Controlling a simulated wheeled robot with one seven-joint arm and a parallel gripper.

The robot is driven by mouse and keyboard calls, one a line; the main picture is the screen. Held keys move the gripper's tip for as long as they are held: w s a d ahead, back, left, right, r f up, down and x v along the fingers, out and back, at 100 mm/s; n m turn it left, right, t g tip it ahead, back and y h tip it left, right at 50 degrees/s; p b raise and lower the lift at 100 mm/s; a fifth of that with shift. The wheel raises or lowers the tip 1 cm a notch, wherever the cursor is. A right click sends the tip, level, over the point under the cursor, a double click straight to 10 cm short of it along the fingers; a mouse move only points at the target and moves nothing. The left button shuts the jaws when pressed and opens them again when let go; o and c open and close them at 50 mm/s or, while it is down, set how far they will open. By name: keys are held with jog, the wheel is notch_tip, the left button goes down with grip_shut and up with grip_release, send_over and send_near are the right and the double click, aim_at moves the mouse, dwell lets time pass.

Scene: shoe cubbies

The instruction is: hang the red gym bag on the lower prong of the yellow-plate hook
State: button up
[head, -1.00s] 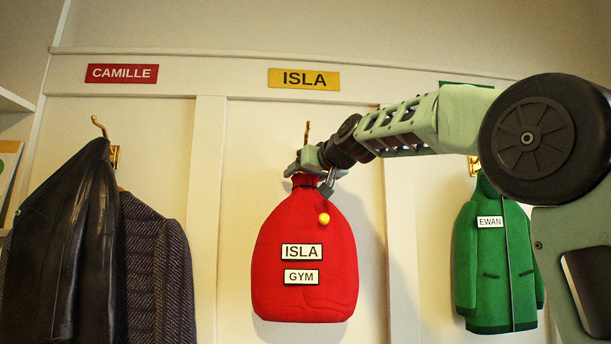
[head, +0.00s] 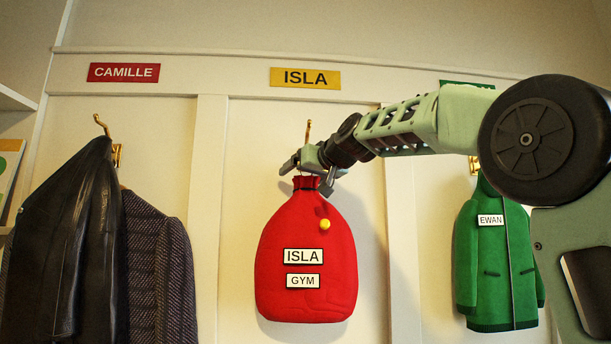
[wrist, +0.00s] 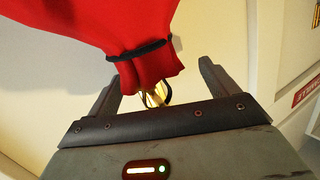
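The red gym bag (head: 306,255) hangs upright against the panel under the yellow ISLA plate (head: 305,78). Its neck is just below my gripper (head: 305,172) in the head view. In the wrist view my gripper (wrist: 158,85) has its two fingers wide apart, with a gap between them and the bag's neck (wrist: 148,65). Gold hook metal (wrist: 153,97) shows at the neck's end with a thin dark loop beside it. The loop appears to be around the metal, but its exact seat is unclear. The hook's upper prong (head: 308,130) stands above my gripper, bare; the lower prong is hidden in the head view.
A dark jacket and tweed coat (head: 155,265) hang at left under the red CAMILLE plate (head: 123,72). A green EWAN coat (head: 492,265) hangs at right, below my arm. Raised dividers (head: 207,200) separate the bays. Free room lies on both sides of the bag.

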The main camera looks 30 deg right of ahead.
jog(key=shift+d+f, duration=0.15)
jog(key=shift+d, duration=0.05)
jog(key=shift+s+d, duration=0.1)
jog(key=shift+s, duration=0.35)
jog(key=s+r+b, duration=0.3)
jog(key=s+b, duration=0.1)
jog(key=s, duration=1.2)
jog(key=shift+s+d+r, duration=0.1)
jog(key=a+f+n+g+y, duration=0.1)
jog(key=a+f+g, duration=0.2)
jog(key=a+f, duration=0.55)
jog(key=a+f+n+g+y, duration=0.15)
jog(key=a+f, duration=0.35)
jog(key=f, duration=0.7)
jog(key=a+f+n+g+y, duration=0.15)
jog(key=a+f+g, duration=0.25)
jog(key=a+f, duration=0.5)
jog(key=s+a+f+n+g+h, duration=0.1)
jog(key=s+f+g, duration=0.1)
jog(key=s+f, duration=0.45)
jog(key=s+a+f+n+g+h, duration=0.15)
jog(key=s+f, duration=0.25)
jog(key=f, duration=0.6)
jog(key=s+d+f+n+g+h, duration=0.1)
jog(key=s+f+g, duration=0.3)
jog(key=s+f, duration=0.7)
jog(key=s+n, duration=0.1)
jog(key=s, duration=0.2)
jog(key=shift+s+d+f, duration=0.35)
jog(key=shift+d+f, duration=0.05)
